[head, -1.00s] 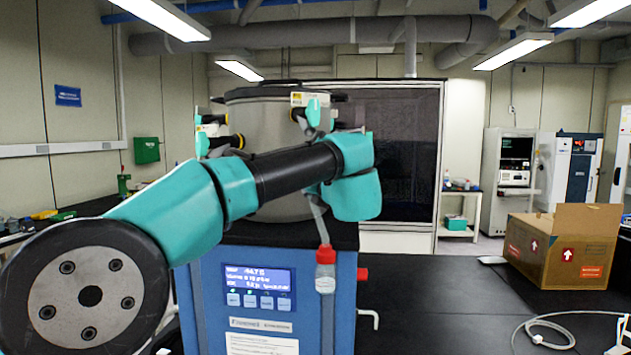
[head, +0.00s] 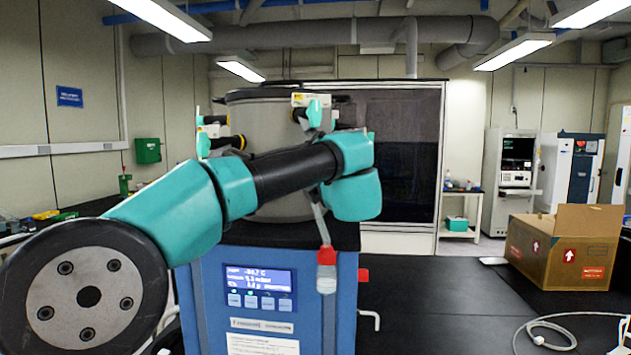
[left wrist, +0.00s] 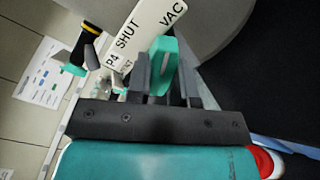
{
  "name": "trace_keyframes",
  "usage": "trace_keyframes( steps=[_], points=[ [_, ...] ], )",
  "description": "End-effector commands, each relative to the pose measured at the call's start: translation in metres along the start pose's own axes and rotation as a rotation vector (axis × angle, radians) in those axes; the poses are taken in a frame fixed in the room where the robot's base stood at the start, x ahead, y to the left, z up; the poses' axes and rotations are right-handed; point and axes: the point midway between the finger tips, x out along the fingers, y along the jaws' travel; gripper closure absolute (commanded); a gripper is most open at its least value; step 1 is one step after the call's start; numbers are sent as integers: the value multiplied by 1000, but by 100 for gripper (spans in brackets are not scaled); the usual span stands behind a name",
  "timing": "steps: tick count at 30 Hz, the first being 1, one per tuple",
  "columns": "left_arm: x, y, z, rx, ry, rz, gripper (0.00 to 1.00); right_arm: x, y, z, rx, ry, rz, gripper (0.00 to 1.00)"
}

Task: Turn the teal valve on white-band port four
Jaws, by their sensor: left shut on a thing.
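The teal valve (left wrist: 163,62) shows in the left wrist view beside a white plate (left wrist: 135,32) marked P4, SHUT and VAC. My left gripper (left wrist: 162,80) is shut on this valve, with its dark fingers on either side of the handle. In the head view my left arm crosses in front of the steel drum (head: 262,113) of the freeze dryer and hides the gripper and its valve. Other teal valves (head: 314,111) and (head: 203,145) stand out around the drum. No white band can be made out clearly. My right gripper is not in view.
A clear flask with a red cap (head: 326,258) hangs at the front of the blue cabinet (head: 210,290), right of its lit display (head: 259,286). A cardboard box (head: 560,250) and a white cable (head: 550,328) lie on the black bench (head: 440,310) at right.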

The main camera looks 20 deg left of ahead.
Motion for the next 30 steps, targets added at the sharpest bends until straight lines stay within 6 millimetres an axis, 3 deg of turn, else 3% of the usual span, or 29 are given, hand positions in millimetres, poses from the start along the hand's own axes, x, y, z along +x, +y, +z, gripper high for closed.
trace_keyframes(
  steps=[11, 12, 19, 30],
  points=[
    [0, 0, 0, 8, 0, 0, 100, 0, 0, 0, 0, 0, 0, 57],
    [0, 0, 0, 8, 0, 0, 76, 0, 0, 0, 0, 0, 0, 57],
    [0, 0, 0, 7, 0, 0, 54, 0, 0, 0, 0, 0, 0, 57],
    [-4, 0, 0, 6, -1, 0, 53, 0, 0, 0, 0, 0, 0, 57]
  ],
)
